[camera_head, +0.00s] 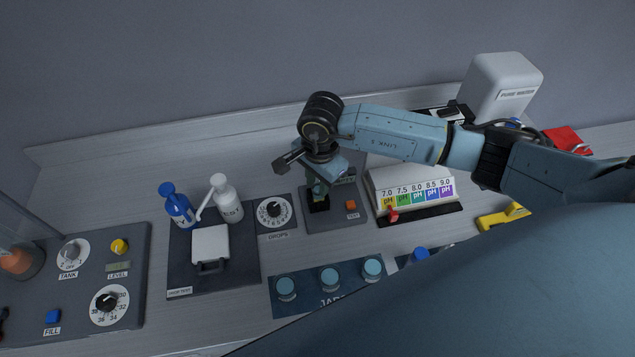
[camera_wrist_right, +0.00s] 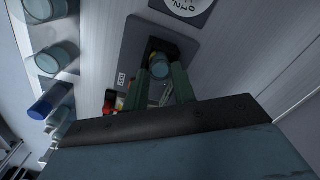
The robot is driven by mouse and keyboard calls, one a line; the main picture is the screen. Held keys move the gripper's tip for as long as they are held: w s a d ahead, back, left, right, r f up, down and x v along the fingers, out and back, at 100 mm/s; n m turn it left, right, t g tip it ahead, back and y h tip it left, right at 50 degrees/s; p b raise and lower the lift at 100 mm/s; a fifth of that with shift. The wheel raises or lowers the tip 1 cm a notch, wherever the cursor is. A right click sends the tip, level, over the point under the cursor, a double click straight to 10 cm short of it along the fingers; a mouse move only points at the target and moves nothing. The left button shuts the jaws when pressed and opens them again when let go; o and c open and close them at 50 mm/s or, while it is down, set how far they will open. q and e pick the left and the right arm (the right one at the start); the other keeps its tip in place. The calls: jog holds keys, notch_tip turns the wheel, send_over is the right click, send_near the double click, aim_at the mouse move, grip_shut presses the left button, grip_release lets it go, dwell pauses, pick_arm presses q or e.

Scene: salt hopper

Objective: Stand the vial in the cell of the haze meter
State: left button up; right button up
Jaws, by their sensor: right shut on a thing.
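The haze meter (camera_head: 335,217) is a dark grey unit with an orange button, near the middle of the bench in the head view. It also shows in the wrist view (camera_wrist_right: 132,58), with a black cell (camera_wrist_right: 157,46) in it. My right gripper (camera_head: 318,198) points down over the meter at its cell. In the wrist view its green fingers (camera_wrist_right: 161,72) are shut on the vial (camera_wrist_right: 158,70), whose round top shows between them. The vial's lower end is hidden, so I cannot tell how deep it sits in the cell. My left gripper is out of view.
A drops dial (camera_head: 273,211) and two bottles (camera_head: 226,204) stand left of the meter. A pH colour chart (camera_head: 415,190) stands close on its right. Several blue-capped jars (camera_head: 330,279) sit in front. A yellow object (camera_head: 502,217) lies further right.

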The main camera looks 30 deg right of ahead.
jog(key=shift+f, duration=0.85)
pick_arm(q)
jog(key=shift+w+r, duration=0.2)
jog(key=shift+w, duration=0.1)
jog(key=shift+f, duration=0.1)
pick_arm(e)
jog(key=shift+f, duration=0.1)
jog(key=o, duration=0.6)
jog(key=shift+f, duration=0.1)
jog(key=o, duration=0.4)
jog(key=shift+o, duration=0.2)
jog(key=shift+w+r, duration=0.1)
jog(key=shift+r, duration=0.35)
pick_arm(q)
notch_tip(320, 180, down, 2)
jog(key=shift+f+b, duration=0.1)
jog(key=shift+b, duration=1.05)
pick_arm(e)
notch_tip(320, 180, up, 12)
jog(key=shift+s+f, duration=0.25)
jog(key=shift+s, duration=0.1)
